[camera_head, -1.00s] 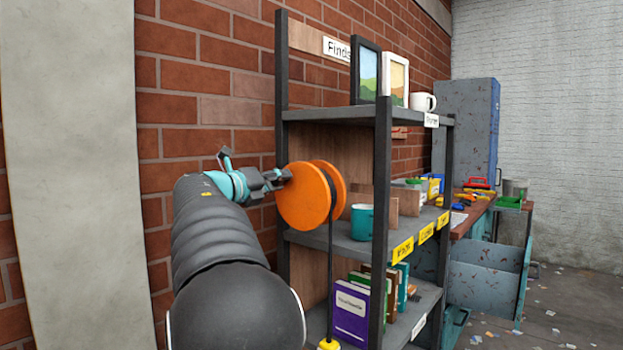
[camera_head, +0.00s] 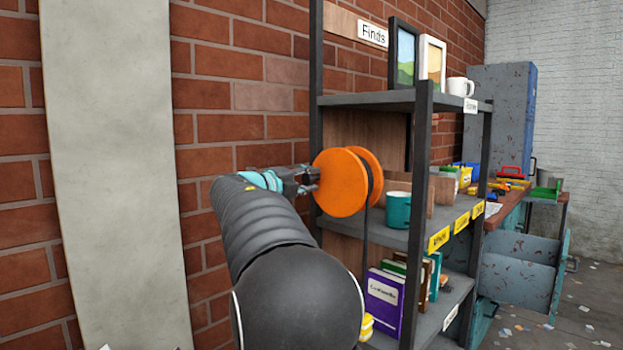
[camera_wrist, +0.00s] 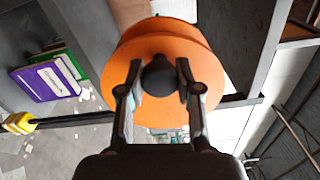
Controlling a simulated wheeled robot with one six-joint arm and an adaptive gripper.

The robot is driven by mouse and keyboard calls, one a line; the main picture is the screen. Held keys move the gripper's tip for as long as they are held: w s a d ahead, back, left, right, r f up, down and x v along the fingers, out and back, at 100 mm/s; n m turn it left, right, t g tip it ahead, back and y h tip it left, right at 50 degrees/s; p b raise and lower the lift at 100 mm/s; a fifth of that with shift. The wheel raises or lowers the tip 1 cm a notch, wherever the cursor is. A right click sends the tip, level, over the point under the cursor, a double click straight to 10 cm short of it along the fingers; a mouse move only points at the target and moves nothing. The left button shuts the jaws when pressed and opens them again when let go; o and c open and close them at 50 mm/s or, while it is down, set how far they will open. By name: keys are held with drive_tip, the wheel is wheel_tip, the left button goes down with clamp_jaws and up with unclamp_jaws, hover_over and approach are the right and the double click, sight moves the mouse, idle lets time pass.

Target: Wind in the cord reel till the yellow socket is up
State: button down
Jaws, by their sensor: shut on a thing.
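The orange cord reel (camera_head: 339,183) is mounted at the left side of the shelf, and it fills the upper middle of the wrist view (camera_wrist: 158,45). A black cord (camera_head: 367,225) hangs straight down from it. The yellow socket (camera_head: 366,327) hangs at the cord's lower end, partly hidden behind my arm; it also shows at the left edge of the wrist view (camera_wrist: 17,123). My gripper (camera_wrist: 159,80) is shut on the round black crank knob (camera_wrist: 160,77) on the reel's face. In the head view my gripper (camera_head: 312,180) meets the reel's left side.
The shelf (camera_head: 390,232) holds a teal mug (camera_head: 397,210), books (camera_head: 385,302), picture frames (camera_head: 418,58) and a white mug (camera_head: 460,87). A brick wall (camera_head: 235,130) stands close on the left. A workbench with bins (camera_head: 510,222) stands farther right.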

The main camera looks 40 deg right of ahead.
idle(0.4)
drive_tip(key=c, duration=0.8)
unclamp_jaws()
drive_tip(key=a, duration=0.8)
drive_tip(key=s+a, duration=0.1)
drive_tip(key=a, duration=0.3)
